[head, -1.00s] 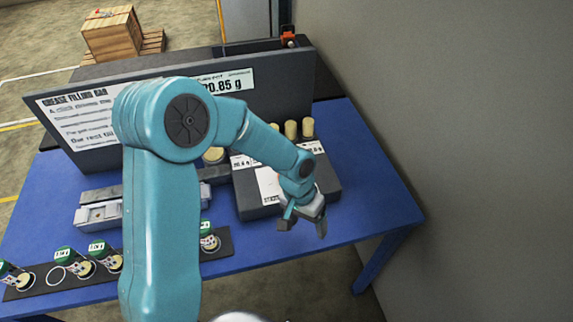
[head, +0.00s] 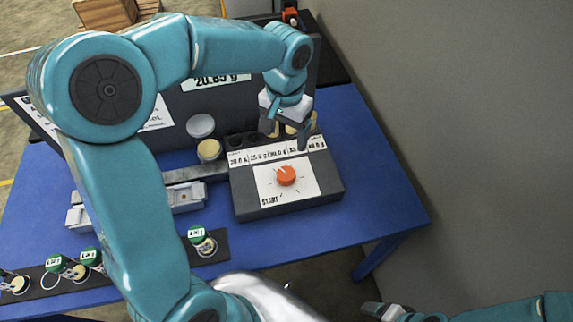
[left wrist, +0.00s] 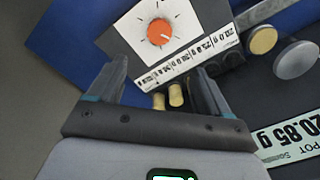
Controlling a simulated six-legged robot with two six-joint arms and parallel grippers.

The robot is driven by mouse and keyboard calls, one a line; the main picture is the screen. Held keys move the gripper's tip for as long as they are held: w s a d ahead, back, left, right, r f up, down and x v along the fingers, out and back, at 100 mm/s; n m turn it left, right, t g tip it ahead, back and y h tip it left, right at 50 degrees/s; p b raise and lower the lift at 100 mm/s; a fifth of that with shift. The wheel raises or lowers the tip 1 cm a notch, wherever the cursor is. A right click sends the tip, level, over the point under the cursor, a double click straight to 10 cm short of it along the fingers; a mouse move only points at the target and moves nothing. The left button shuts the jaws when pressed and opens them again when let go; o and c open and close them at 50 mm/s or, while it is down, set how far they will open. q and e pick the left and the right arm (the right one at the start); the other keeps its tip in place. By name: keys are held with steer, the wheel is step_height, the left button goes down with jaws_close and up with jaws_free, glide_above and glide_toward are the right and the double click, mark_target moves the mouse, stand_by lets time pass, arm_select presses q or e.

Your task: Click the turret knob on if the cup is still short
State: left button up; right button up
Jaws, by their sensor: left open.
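The orange turret knob (head: 286,175) sits on a white dial plate on the dark box; it also shows in the left wrist view (left wrist: 160,32). My left gripper (head: 287,133) is open and empty above the back of the box, behind the knob. In the left wrist view its open fingers (left wrist: 160,78) point toward the label row, with the knob beyond them. A cream-topped cup (head: 208,150) stands left of the box, beside a pale round disc. The display (head: 222,80) reads 20.85 g. My right gripper (head: 385,312) is partly visible at the bottom right; its jaw opening is unclear.
Several cream pegs (left wrist: 176,95) stand behind the weight labels, close to my left fingers. Several green-labelled jars (head: 196,235) sit on a dark strip at the front left. The blue table (head: 385,205) is clear right of the box.

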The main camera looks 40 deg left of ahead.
mark_target(286, 174)
arm_select(q)
step_height(286, 174, down, 16)
steer(key=shift+s+d+r+p, duration=0.1)
steer(key=shift+s+r+p, duration=0.1)
steer(key=shift+p, duration=0.3)
steer(key=shift+w+f, duration=0.15)
steer(key=c, duration=1)
